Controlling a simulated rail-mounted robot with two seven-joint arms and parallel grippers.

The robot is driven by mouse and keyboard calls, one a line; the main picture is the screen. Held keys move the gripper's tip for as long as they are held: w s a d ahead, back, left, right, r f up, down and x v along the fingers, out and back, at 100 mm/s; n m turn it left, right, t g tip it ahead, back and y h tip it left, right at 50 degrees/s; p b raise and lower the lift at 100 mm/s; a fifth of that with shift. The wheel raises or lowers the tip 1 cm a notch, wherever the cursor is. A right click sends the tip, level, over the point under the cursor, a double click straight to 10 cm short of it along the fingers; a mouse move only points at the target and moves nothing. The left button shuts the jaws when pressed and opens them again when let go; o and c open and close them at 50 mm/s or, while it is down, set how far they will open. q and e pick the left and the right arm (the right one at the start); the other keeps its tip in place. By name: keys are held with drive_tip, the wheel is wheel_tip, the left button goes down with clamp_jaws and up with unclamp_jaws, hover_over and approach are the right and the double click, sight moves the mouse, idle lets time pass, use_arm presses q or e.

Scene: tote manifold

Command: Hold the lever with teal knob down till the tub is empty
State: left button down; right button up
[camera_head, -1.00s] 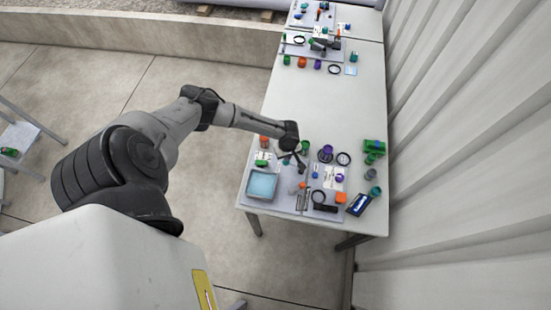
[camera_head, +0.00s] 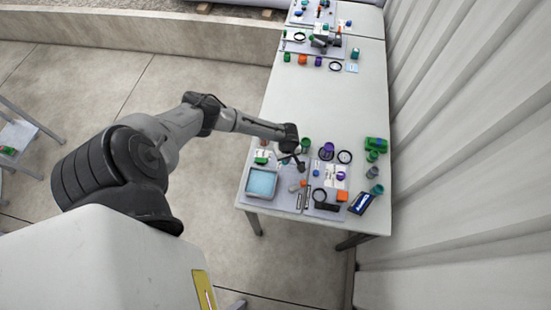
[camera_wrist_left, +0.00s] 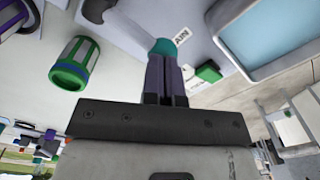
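The tub (camera_head: 262,182) is a square, pale-rimmed container with blue liquid in it, at the table's near left corner. It also shows in the left wrist view (camera_wrist_left: 228,49), at upper right. The teal knob (camera_wrist_left: 164,47) is just beyond my left gripper's fingertips, beside a partly hidden label ending in "AIN". In the head view my left gripper (camera_head: 298,163) is low over the board, right of the tub. My right gripper is out of view.
A green block (camera_wrist_left: 208,73) sits between knob and tub. A green-rimmed cup (camera_wrist_left: 75,63) stands left of the fingers. The table's middle (camera_head: 325,105) is clear.

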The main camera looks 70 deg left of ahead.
use_arm(q)
drive_tip(key=shift+d+f+b, duration=0.1)
drive_tip(key=shift+f+b, duration=0.5)
drive_tip(key=shift+f, duration=0.5)
idle(2.4)
drive_tip(key=shift+r, duration=0.1)
idle(0.6)
drive_tip(key=shift+r+p, duration=0.35)
drive_tip(key=shift+p, duration=0.2)
wheel_tip(320, 180, up, 5)
drive_tip(key=p, duration=0.6)
drive_tip(key=shift+r, duration=0.2)
